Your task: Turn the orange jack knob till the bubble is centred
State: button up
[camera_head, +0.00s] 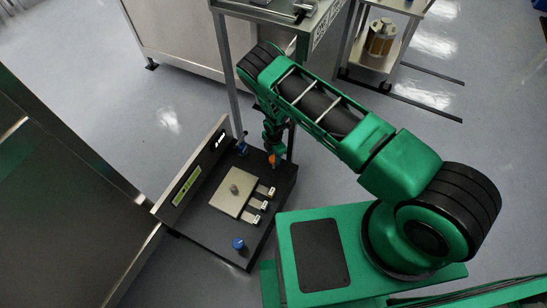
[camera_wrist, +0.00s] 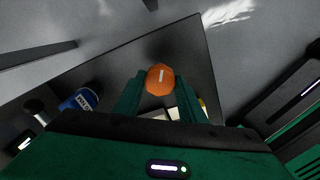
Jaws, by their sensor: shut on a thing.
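The orange jack knob (camera_head: 273,161) is at the right back corner of a dark base plate (camera_head: 222,244). In the wrist view the orange knob (camera_wrist: 159,79) sits between my two green fingers, its white mark near upright in the picture. My gripper (camera_head: 275,150) comes down from above and is shut on the knob; the wrist view shows its fingertips (camera_wrist: 160,88) on both sides of it. A yellow-green strip (camera_head: 186,186), perhaps the level vial, is on the raised panel at the plate's left. The bubble is too small to make out.
A blue knob (camera_head: 238,243) stands at the plate's front corner, and another blue knob (camera_head: 242,148) at the back. A beige block (camera_head: 232,194) with several small tabs lies mid-plate. A metal cabinet (camera_head: 60,215) is at left. A table leg (camera_head: 224,70) stands behind.

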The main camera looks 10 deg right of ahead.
jog(key=shift+m, duration=0.3)
jog(key=m, duration=0.2)
jog(key=shift+w+a+m, duration=0.1)
jog(key=shift+m, duration=0.2)
jog(key=m, duration=0.4)
jog(key=shift+m, duration=0.3)
jog(key=m, duration=0.4)
jog(key=shift+w+r, duration=0.1)
jog(key=shift+m, duration=1.5)
jog(key=shift+w, duration=0.1)
jog(key=o, duration=0.9)
jog(key=shift+o, duration=0.7)
